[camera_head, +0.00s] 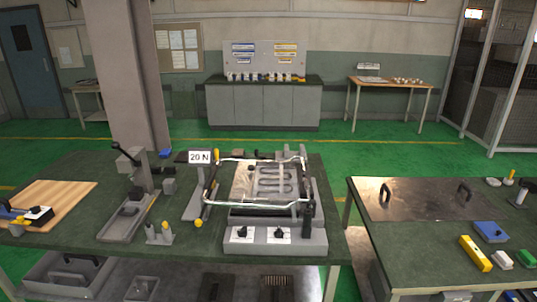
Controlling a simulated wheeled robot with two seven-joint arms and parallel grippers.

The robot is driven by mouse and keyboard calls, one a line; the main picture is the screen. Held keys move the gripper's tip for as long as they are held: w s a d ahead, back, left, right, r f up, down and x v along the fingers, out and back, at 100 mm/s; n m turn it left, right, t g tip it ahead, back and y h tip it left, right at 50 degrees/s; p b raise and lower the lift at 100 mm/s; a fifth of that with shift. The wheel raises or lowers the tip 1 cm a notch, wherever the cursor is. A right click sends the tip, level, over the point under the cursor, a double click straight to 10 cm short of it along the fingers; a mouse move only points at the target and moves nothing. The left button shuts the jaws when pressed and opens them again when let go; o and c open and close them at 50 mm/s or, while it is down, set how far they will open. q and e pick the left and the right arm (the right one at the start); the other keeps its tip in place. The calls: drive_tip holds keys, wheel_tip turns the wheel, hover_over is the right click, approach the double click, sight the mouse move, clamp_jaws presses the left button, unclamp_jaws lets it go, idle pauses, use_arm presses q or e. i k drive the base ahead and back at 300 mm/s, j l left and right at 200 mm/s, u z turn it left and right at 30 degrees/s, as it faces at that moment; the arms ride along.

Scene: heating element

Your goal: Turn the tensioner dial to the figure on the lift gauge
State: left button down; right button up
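A small sign reading "20 N" (199,157) stands at the top of a grey post at the back left of the frame fixture. It appears to be the lift gauge. Two black dials, a left dial (242,233) and a right dial (279,234), sit on white plates on the grey front panel (262,246). Their marks are too small to read, and I cannot tell which is the tensioner dial. Behind the panel, a metal frame (256,204) surrounds a plate with a winding heating element (275,181). Neither of my grippers is in view.
A lever press (133,200) stands left of the fixture, with a small yellow-tipped block (159,234) in front. A wooden board (55,205) lies at far left. The right table (405,240) holds a metal plate, a blue box (491,231) and a yellow block (475,253).

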sight(35, 210)
drive_tip(key=u, duration=1.65)
